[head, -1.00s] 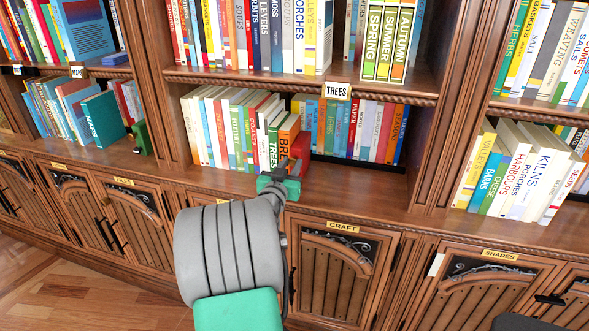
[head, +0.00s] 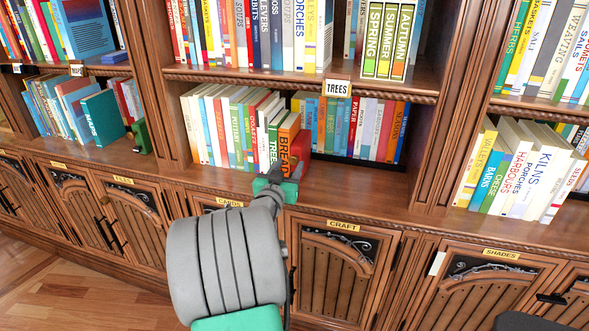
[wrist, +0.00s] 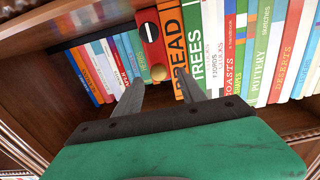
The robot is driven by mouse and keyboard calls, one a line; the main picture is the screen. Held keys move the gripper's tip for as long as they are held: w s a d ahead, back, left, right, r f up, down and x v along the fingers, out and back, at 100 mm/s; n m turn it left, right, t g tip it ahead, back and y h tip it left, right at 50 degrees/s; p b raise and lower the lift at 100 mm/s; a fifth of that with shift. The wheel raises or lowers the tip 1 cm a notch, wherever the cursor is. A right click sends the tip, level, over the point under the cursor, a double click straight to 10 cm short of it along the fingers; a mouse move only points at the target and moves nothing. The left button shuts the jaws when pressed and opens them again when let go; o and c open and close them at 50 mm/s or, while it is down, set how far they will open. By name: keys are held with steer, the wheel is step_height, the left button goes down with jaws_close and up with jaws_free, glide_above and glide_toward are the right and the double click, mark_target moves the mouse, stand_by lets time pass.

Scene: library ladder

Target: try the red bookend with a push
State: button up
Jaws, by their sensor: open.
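The red bookend (head: 302,148) stands upright on the lower middle shelf, at the right end of the row of books and against the orange BREAD book (head: 288,145). In the wrist view the red bookend (wrist: 150,38) shows a dark round mark near its top and a brass ball low on its front. My gripper (head: 277,171) is in front of the BREAD book and the bookend. In the wrist view my gripper (wrist: 157,92) is open and empty, its two fingers pointing toward the bookend's front. I cannot tell whether a fingertip touches it.
A green TREES book (head: 273,147) and several others lean left of the BREAD book. More books (head: 360,130) stand deeper in the shelf at the right. The shelf board (head: 350,182) right of the bookend is bare.

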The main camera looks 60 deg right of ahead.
steer(key=a, duration=0.2)
steer(key=a+b, duration=0.1)
steer(key=a, duration=0.1)
steer(key=s+a+b, duration=0.1)
steer(key=shift+a, duration=0.4)
steer(key=shift+w, duration=0.1)
steer(key=w+a+n+t+y+p, duration=0.1)
steer(key=w+a+n+y+p, duration=0.15)
steer(key=w+a+y, duration=0.4)
steer(key=w+a+f+n+t+y+p, duration=0.1)
steer(key=w+a+n+t+p, duration=0.15)
steer(key=a, duration=0.65)
steer(key=w+a+n+y+p, duration=0.2)
steer(key=w+a+y+p, duration=0.1)
steer(key=w+a, duration=0.4)
steer(key=s+a+n+g+y+p, duration=0.1)
steer(key=s+a+n+y+p, duration=0.1)
steer(key=a, duration=1.1)
steer(key=s+a+r+n+g+y+p, duration=0.1)
steer(key=s+a+n+y, duration=0.4)
steer(key=a, duration=0.7)
steer(key=shift+s+a+r+n+g+p, duration=0.2)
steer(key=shift+s+a+n+g+p, duration=0.25)
steer(key=shift+s+n, duration=0.65)
steer(key=shift+w+d, duration=0.1)
steer(key=shift+w, duration=0.05)
